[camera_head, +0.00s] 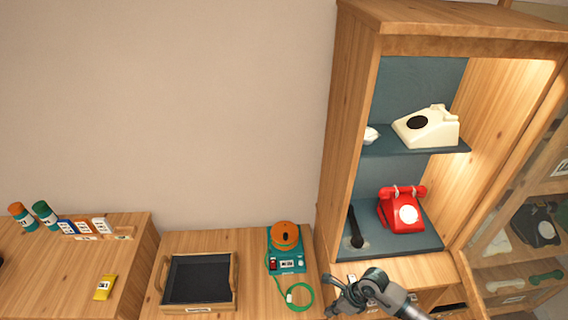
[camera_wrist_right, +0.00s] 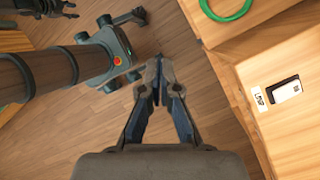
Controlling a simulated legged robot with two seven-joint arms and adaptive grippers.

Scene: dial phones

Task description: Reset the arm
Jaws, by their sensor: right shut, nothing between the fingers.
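My right gripper (camera_head: 343,293) is in the lower right of the head view, in front of the cabinet's base and right of the green cable. In the right wrist view the right gripper (camera_wrist_right: 158,64) points away over the wooden floor, its fingers together and empty. My right arm comes in from the bottom right. My left gripper does not show in the head view.
A lit cabinet (camera_head: 350,130) holds a cream phone (camera_head: 428,127), a red phone (camera_head: 402,210) and a black handset (camera_head: 355,228). Cans (camera_head: 45,214) stand left.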

